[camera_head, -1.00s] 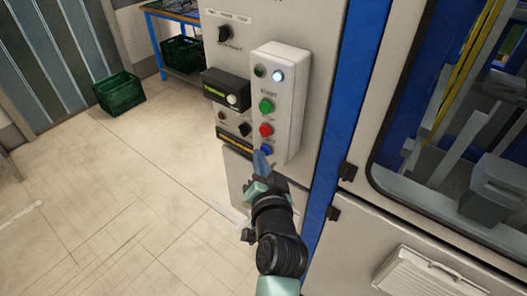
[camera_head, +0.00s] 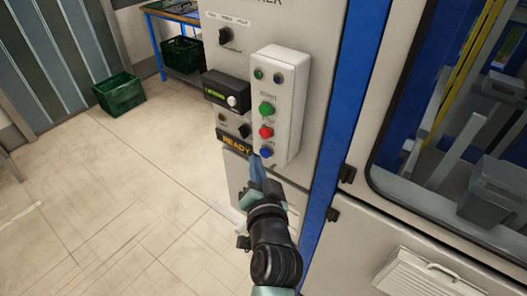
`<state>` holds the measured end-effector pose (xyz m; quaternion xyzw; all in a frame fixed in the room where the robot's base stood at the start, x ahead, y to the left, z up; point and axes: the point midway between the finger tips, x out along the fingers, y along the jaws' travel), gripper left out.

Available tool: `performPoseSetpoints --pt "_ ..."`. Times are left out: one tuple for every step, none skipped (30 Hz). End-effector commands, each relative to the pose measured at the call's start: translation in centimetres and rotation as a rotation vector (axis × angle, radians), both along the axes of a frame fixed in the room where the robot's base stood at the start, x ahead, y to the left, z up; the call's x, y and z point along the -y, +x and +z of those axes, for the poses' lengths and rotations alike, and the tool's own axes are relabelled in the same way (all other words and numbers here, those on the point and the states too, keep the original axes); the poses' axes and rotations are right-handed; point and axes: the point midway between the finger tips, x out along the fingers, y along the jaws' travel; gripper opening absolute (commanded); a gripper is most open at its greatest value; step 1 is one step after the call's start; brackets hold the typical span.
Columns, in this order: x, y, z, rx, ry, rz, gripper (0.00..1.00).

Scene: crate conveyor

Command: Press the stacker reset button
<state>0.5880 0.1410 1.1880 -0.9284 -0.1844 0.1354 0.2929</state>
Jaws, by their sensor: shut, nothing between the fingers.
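A pale control box (camera_head: 283,93) is mounted on the machine's front panel. On it are a green button (camera_head: 267,109), a red button (camera_head: 266,132) and, lowest, a blue button (camera_head: 266,153). The lettering beside the blue button is too small to read. At the top of the box, a green lamp (camera_head: 259,74) looks lit and a blue lamp (camera_head: 278,78) looks dark. My gripper (camera_head: 257,162) is shut and empty, its blue-grey tips just below and left of the blue button. I cannot tell how far the tips are from the panel.
A blue post (camera_head: 341,120) and windowed cabinet stand right. A green crate (camera_head: 119,93) sits on the open floor at left.

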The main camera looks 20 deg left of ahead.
Motion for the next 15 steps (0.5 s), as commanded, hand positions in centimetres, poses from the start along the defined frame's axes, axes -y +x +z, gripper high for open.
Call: performPoseSetpoints --pt "0.0 0.0 0.0 0.0 0.0 0.0 0.0" --pt "0.0 0.0 0.0 0.0 0.0 0.001 0.0" --pt "0.0 0.0 0.0 0.0 0.0 0.001 0.0" --pt "0.0 0.0 0.0 0.0 0.0 0.001 0.0" --pt "0.0 0.0 0.0 0.0 0.0 0.001 0.0" --pt "-0.1 -0.1 0.0 0.0 0.0 0.001 0.0" --pt "-0.1 -0.2 0.0 0.0 0.0 0.001 0.0" --pt "-0.2 -0.4 0.0 -0.002 -0.001 0.001 0.0" --pt "-0.3 -0.7 0.0 -0.002 -0.001 0.001 0.0" --pt "-0.4 -0.9 0.1 -0.002 -0.001 0.001 0.0" --pt "-0.5 -1.2 0.1 -0.002 -0.001 0.001 0.0" --pt "-0.7 -1.7 0.1 -0.002 -0.001 0.002 0.0" --pt "-0.8 -1.9 0.1 -0.002 -0.001 0.002 0.0" --pt "-0.9 -2.2 0.1 -0.003 0.0 0.003 0.0" --pt "-1.0 -2.6 0.1 -0.002 0.0 0.002 0.0"
